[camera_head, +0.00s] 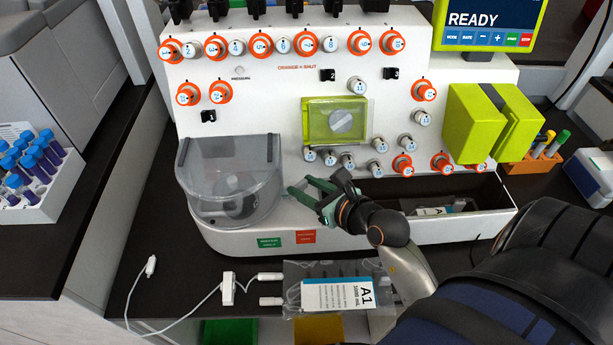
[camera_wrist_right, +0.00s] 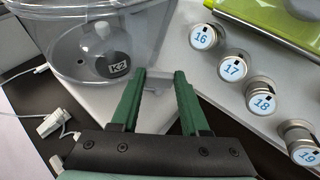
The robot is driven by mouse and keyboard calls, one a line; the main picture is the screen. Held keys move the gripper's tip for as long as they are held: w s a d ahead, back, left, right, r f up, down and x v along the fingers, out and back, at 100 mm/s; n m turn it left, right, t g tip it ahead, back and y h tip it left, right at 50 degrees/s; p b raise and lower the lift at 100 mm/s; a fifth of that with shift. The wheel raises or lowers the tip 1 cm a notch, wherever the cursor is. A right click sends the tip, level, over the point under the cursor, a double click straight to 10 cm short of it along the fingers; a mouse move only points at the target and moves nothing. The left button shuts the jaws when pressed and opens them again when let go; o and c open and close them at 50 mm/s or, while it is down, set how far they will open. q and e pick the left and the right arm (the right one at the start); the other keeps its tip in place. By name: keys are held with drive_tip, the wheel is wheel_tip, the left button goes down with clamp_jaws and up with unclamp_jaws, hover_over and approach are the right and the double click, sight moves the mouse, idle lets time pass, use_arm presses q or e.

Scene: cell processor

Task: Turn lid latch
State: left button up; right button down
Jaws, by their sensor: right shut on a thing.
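The clear lid (camera_head: 215,155) covers the round bowl at the machine's lower left. It also shows in the right wrist view (camera_wrist_right: 60,25), with a "K2" label on the bowl. My right gripper (camera_head: 298,192) is at the right side of the bowl, low on the white machine. In the right wrist view its two green fingers (camera_wrist_right: 160,80) are shut on a small grey piece at the bowl's edge, which looks like the lid latch (camera_wrist_right: 163,79). The fingers partly hide the latch in the head view. My left gripper is not in view.
Numbered knobs (camera_wrist_right: 233,69) sit right of the fingers, below a yellow-green door (camera_head: 320,125). A bag labelled A1 (camera_head: 338,294) with white tubing (camera_head: 190,302) lies on the dark counter in front. A tube rack (camera_head: 40,185) stands at left.

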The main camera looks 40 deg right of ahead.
drive_tip(key=c, duration=0.7)
unclamp_jaws()
